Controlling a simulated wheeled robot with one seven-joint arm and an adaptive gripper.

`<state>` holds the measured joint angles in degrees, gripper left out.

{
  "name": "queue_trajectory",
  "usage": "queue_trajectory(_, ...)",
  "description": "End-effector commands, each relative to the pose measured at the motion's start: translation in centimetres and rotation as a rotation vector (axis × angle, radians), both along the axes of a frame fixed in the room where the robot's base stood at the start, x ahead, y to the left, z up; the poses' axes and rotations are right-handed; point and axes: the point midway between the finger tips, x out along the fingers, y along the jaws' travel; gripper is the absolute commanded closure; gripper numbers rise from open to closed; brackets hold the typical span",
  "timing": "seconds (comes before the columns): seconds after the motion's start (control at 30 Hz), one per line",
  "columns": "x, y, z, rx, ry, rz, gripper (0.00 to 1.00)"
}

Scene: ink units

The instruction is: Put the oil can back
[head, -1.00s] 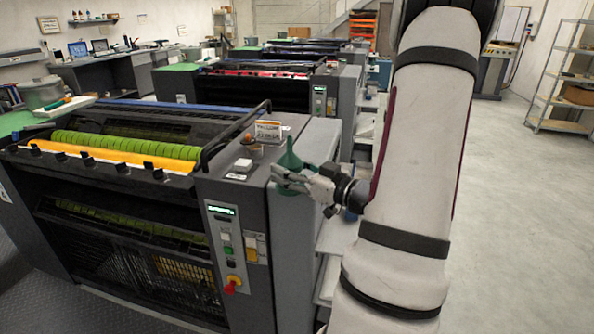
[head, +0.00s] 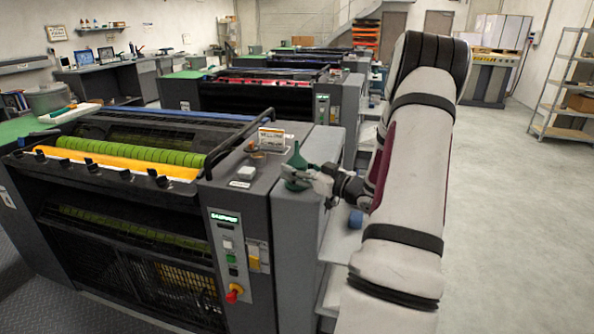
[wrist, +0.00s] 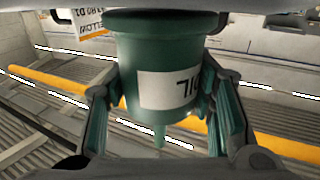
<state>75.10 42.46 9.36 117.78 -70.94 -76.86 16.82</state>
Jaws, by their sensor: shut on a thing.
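The oil can (head: 297,160) is dark green with a pointed spout upward in the head view. In the wrist view the oil can (wrist: 150,35) shows a white label reading OIL, upside down in that picture. My gripper (head: 306,180) is shut on the can's body; in the wrist view its fingers (wrist: 165,90) press it from both sides. In the head view the can appears at the right top edge of the nearest press (head: 285,215). I cannot tell whether its base touches the surface.
A small printed sign (head: 271,140), a brown round item (head: 257,152) and a white block (head: 244,173) stand on the press top near the can. A blue item (head: 355,219) is below my gripper. Open floor (head: 505,235) lies to the right.

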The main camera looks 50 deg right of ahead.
Motion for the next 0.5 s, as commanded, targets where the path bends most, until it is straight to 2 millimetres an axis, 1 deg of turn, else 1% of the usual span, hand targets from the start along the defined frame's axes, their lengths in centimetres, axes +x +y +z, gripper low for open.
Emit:
queue_trajectory(0.4, 0.01, 0.01, -0.54, -0.002, -0.003, 0.001, 0.93)
queue_trajectory(0.43, -0.01, 0.01, -0.56, -0.002, -0.002, 0.000, 0.44)
queue_trajectory(0.5, -0.01, 0.01, -0.55, -0.002, -0.002, 0.000, 0.30)
